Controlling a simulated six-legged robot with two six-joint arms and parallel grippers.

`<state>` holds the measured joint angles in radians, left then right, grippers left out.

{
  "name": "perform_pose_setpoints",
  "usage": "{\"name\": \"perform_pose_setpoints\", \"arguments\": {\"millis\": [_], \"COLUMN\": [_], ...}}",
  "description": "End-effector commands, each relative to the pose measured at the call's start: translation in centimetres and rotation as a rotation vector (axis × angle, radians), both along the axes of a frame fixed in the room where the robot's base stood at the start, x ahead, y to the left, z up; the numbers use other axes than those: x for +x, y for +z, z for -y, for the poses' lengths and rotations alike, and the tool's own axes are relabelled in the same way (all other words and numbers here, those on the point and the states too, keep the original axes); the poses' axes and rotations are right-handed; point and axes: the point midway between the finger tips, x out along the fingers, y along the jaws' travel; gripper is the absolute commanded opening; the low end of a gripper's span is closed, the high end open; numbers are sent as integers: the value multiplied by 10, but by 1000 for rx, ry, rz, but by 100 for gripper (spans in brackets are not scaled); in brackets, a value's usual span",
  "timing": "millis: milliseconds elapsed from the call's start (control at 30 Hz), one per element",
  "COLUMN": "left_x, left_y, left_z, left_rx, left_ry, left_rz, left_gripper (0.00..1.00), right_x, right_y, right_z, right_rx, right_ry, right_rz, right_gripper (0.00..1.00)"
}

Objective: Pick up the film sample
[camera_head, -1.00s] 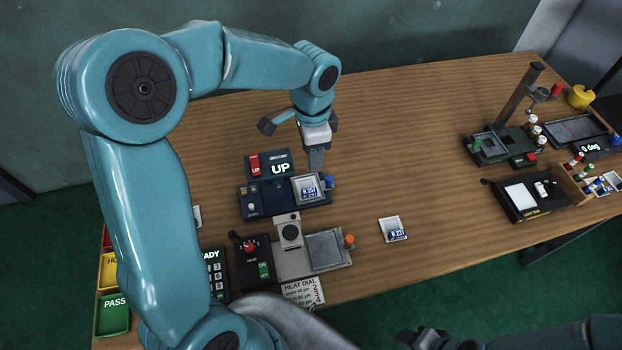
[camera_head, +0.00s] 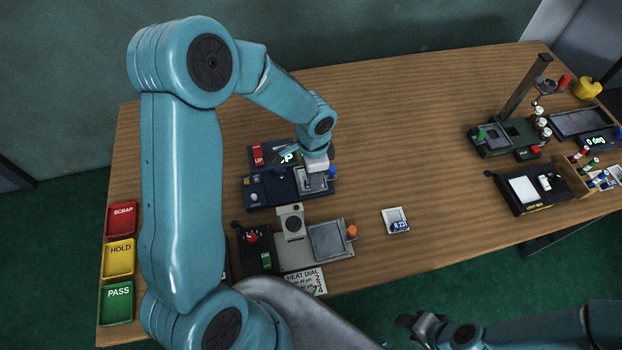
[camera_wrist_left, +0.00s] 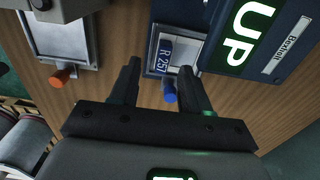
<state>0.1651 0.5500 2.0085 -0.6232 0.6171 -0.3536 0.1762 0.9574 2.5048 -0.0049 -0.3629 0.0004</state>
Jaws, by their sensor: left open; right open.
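A film sample (camera_wrist_left: 165,50) with a blue-and-white label lies in the tray of the dark blue device (camera_head: 262,196) with a blue knob. My left gripper is open over it. In the left wrist view the two black fingers (camera_wrist_left: 160,72) stand apart on either side of the sample and the blue knob. In the head view the gripper (camera_head: 316,178) partly hides the sample (camera_head: 318,186); I cannot tell whether it touches. A second labelled film sample (camera_head: 396,221) lies flat on the wooden table to the right. My right gripper (camera_head: 424,328) is open and empty near the front edge.
A grey device (camera_head: 294,250) with an orange knob stands in front of the blue one. Scrap, hold and pass trays (camera_head: 119,260) line the left edge. A stand (camera_head: 500,140) and a light box (camera_head: 525,192) stand right.

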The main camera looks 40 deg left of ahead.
Motion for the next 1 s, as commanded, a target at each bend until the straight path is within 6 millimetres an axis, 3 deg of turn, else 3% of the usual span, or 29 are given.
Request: {"name": "perform_pose_setpoints", "arguments": {"millis": [200,467,600,1000], "left_x": [0,0,0,0], "left_y": [-31,-33,-33,-31], "left_z": [-3,-3,-3,-2], "left_rx": [-1,-1,-1,-1], "left_ry": [1,0,0,0], "left_rz": [-3,-1,-1,-1], "left_gripper": [47,47,1,0], "right_x": [0,0,0,0], "right_y": [2,2,2,3], "right_z": [0,0,0,0], "right_rx": [0,0,0,0], "right_ry": [0,0,0,0], "right_rz": [0,0,0,0], "right_gripper": [48,48,48,48]}}
